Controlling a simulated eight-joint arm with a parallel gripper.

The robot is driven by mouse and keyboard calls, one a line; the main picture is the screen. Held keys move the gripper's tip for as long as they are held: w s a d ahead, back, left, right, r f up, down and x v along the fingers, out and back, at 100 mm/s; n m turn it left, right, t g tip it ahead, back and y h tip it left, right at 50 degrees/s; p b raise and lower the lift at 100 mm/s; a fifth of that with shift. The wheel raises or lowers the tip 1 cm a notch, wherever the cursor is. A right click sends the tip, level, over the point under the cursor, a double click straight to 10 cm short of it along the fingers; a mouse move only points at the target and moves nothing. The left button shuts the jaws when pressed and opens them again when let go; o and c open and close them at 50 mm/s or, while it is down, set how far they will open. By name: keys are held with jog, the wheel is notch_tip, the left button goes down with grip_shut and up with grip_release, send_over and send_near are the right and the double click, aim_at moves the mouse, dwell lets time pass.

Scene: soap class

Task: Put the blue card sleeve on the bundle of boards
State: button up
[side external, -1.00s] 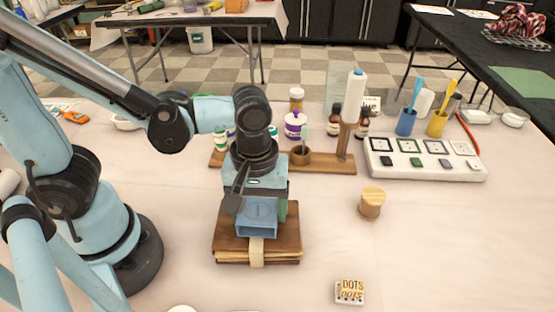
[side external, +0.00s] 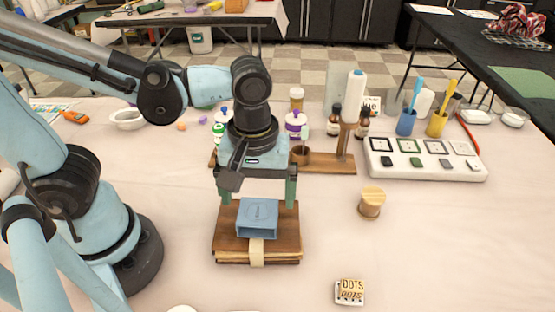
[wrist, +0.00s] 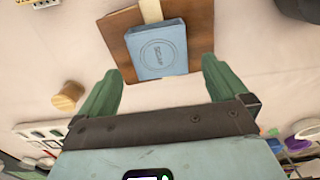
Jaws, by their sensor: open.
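The blue card sleeve (side external: 257,217) rests on top of the bundle of boards (side external: 230,245), with its open end facing the side camera. The bundle is a flat stack of brown boards with a pale band around it. My gripper (side external: 256,198) is open and empty above and just behind the sleeve, its green fingers apart and clear of it. The wrist view also shows the sleeve (wrist: 160,50) lying flat on the boards (wrist: 118,35), beyond the open fingertips (wrist: 160,75).
A white tray with framed squares (side external: 425,168) is at the back right. The table right of the bundle is mostly clear.

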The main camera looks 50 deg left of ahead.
aim_at(258, 207)
notch_tip(258, 207, up, 8)
jog(key=w+a+f+m+t, duration=0.1)
jog(key=w+a+m+t, duration=0.1)
jog(key=a, duration=0.4)
jog(key=w+a+f+m+t, duration=0.2)
jog(key=w+a+m+t, duration=0.1)
jog(key=a+m+t, duration=0.2)
jog(key=shift+w+a+f+m, duration=0.3)
jog(key=shift+a+m, duration=0.35)
jog(key=shift+m, duration=0.35)
